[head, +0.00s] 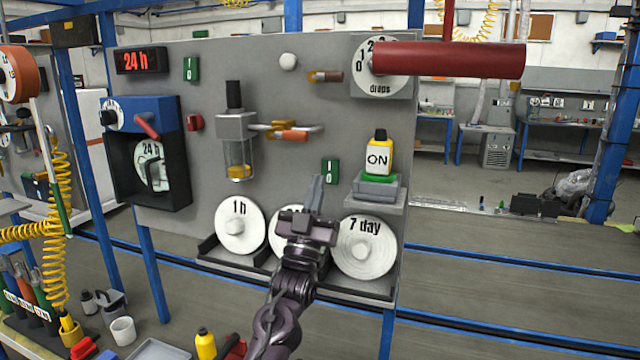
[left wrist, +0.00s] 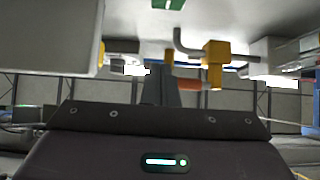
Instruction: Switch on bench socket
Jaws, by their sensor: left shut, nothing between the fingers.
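My left gripper (head: 317,182) is shut and empty, its fingers pointing up in front of the grey panel (head: 290,140). A green switch plate (head: 330,170) with white I and O marks is on the panel just right of the fingertips; I cannot tell whether they touch. A similar green plate (head: 191,68) is at the upper left. Part of a green plate (left wrist: 168,4) shows at the top of the left wrist view, beyond the shut fingers (left wrist: 160,85). No thing is labelled as the bench socket. My right gripper is out of view.
A yellow ON bottle (head: 379,156) stands on a green-topped grey block right of the gripper. White discs, including 1 h (head: 240,227) and 7 day (head: 365,246), stand in the low rack around my wrist. A valve with an orange handle (head: 290,136) projects above; a red cylinder (head: 448,60) projects upper right.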

